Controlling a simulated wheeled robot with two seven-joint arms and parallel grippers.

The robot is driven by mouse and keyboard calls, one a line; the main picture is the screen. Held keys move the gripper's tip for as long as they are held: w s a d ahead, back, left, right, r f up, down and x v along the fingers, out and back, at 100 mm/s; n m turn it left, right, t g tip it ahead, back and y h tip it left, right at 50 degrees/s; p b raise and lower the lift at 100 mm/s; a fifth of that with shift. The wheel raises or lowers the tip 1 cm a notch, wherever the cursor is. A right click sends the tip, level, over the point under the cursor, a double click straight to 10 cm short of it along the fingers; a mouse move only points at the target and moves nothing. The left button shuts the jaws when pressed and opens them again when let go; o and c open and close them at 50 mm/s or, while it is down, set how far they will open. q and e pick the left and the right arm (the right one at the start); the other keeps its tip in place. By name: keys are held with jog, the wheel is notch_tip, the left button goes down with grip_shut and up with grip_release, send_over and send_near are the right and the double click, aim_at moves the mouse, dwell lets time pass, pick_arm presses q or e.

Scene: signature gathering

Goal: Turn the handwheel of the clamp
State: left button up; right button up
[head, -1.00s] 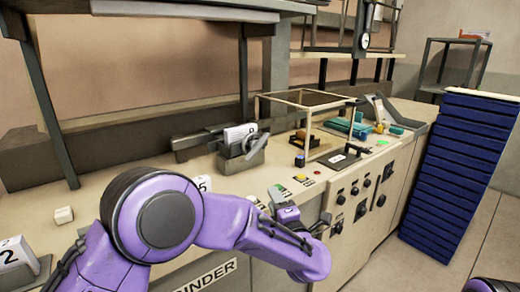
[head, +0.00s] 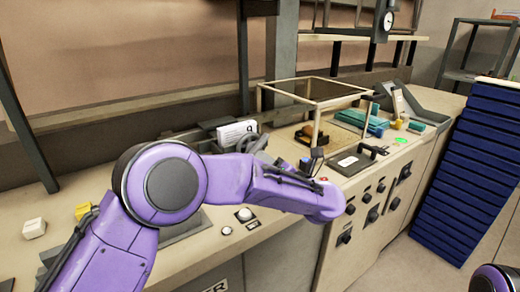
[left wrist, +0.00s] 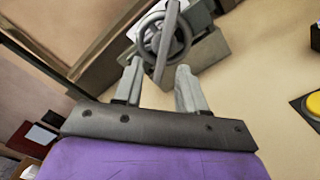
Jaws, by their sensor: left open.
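The clamp's handwheel (left wrist: 187,38) is a dark grey ring with a flat grey bar across it, at the top of the left wrist view. The grey clamp body (left wrist: 208,52) is behind it. In the head view, the clamp stands on the bench holding a white block of sheets (head: 236,133), partly hidden by my forearm. My left gripper (left wrist: 160,66) is open and empty, its two grey fingers pointing at the handwheel, just short of its lower rim. In the head view this gripper is mostly hidden behind my forearm. My right gripper is out of view.
A clear-sided frame box (head: 318,92) stands right of the clamp on the bench. Knobs (head: 367,198) line the bench front. A round white button (head: 244,214) lies in front of my forearm. A stack of blue trays (head: 455,185) is at far right.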

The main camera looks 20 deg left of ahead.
aim_at(255, 153)
pick_arm(q)
jog(key=x, duration=0.1)
jog(key=p+x, duration=0.1)
jog(key=x, duration=0.1)
jog(key=shift+a+r, duration=0.2)
jog(key=shift+a, duration=0.2)
jog(key=shift+w+a+f, duration=0.3)
jog(key=shift+w+a, duration=0.2)
jog(key=shift+w, duration=0.45)
grip_shut()
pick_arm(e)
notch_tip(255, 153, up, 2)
